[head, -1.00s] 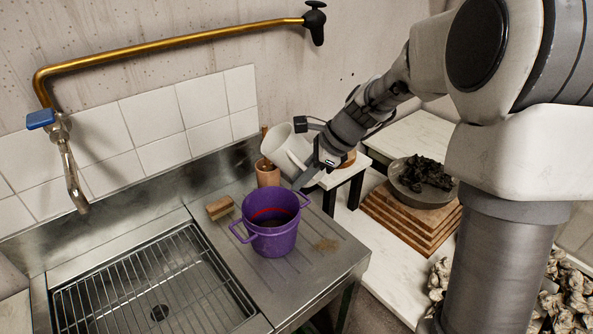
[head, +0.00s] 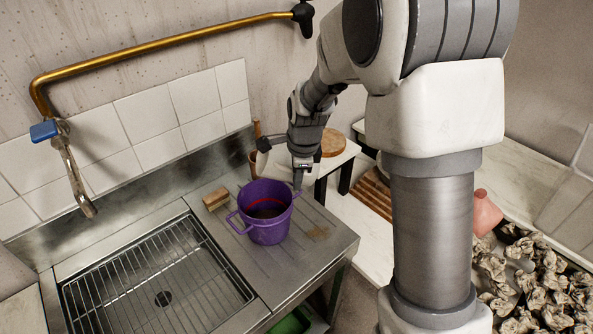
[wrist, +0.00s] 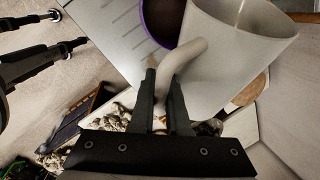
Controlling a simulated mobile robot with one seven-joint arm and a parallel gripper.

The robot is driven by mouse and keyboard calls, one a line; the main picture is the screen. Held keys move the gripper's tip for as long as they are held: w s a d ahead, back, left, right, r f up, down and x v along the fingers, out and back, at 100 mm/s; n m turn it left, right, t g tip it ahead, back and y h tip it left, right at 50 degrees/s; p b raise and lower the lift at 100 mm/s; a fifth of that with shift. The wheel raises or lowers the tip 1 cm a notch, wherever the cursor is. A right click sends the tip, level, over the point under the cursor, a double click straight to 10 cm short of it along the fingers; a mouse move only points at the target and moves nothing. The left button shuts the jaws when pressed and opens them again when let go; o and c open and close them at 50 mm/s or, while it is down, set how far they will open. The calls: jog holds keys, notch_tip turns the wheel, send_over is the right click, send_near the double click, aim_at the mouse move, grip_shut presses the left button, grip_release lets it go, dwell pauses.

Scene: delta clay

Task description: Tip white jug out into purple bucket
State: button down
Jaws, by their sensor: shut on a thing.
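The purple bucket (head: 268,222) stands on the steel drainboard, right of the sink, with a red line and dark contents inside. Part of its rim shows in the wrist view (wrist: 146,24). The white jug (wrist: 232,60) fills the upper right of the wrist view. My gripper (wrist: 165,88) is shut on its curved handle. In the head view my gripper (head: 298,178) is just behind and right of the bucket's rim. There the jug (head: 277,160) is mostly hidden by my wrist. I cannot tell its tilt exactly or see its contents.
A sponge or brush block (head: 215,198) lies left of the bucket. The sink rack (head: 160,275) is at left under the tap (head: 75,180). A small table with a round board (head: 333,143) stands behind right. Crumpled lumps (head: 530,280) lie at right.

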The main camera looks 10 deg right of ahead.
jog(key=shift+a+f+n+h+b, duration=0.2)
jog(key=shift+h+b, duration=0.1)
jog(key=shift+h, duration=0.85)
jog(key=shift+a+f+n+h+b, duration=0.1)
jog(key=shift+a+f+h+b, duration=0.15)
jog(key=shift+h, duration=0.95)
jog(key=shift+a+f+n+h+b, duration=0.15)
jog(key=shift+h+b, duration=0.2)
jog(key=shift+h, duration=0.8)
